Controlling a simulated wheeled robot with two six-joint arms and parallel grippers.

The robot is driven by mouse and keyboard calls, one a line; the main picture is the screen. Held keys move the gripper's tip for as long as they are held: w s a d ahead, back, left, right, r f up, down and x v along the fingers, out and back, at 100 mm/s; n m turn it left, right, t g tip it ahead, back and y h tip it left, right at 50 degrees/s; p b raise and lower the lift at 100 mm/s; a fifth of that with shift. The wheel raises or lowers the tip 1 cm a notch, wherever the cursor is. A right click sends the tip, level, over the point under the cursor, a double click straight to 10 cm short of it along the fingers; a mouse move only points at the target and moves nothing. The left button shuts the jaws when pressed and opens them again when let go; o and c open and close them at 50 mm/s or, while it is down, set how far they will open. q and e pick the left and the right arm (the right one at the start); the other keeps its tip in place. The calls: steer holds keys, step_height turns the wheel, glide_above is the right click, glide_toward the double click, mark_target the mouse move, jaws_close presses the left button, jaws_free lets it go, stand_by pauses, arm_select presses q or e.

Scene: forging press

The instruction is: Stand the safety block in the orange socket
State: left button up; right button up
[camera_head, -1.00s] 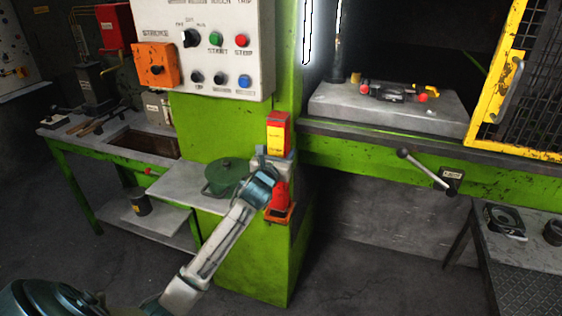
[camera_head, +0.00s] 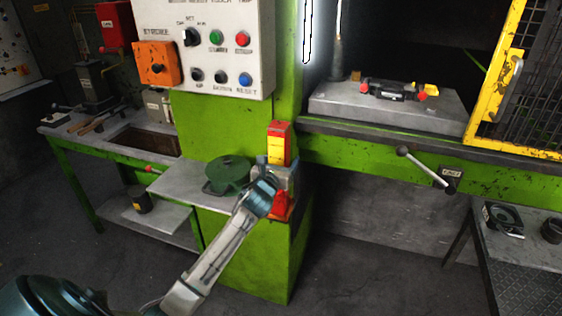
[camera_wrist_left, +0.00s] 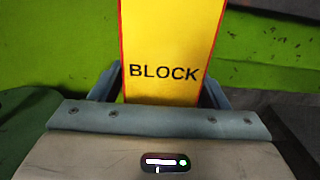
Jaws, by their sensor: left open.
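The safety block (camera_head: 279,145), red with a yellow face, stands upright against the green press column. In the left wrist view its yellow face (camera_wrist_left: 167,45) reads BLOCK. The orange socket (camera_head: 283,213) is low on the column, beneath the block's red lower end; my arm partly hides it, and I cannot tell how deep the block sits. My left gripper (camera_head: 276,166) is open around the block's middle. The left wrist view shows one finger on each side of the block. My right gripper is out of view.
A green lidded pot (camera_head: 228,176) stands on the grey shelf just left of my gripper. A control panel (camera_head: 215,50) hangs above. A lever (camera_head: 425,168) sticks out from the press frame to the right. The floor (camera_head: 370,270) in front is clear.

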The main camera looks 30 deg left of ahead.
arm_select(q)
steer(key=shift+r, duration=0.15)
steer(key=shift+s+f, duration=0.2)
steer(key=shift+s, duration=0.1)
steer(key=b+v, duration=0.2)
steer(key=v, duration=0.9)
steer(key=shift+s+d, duration=0.2)
steer(key=shift+r, duration=0.1)
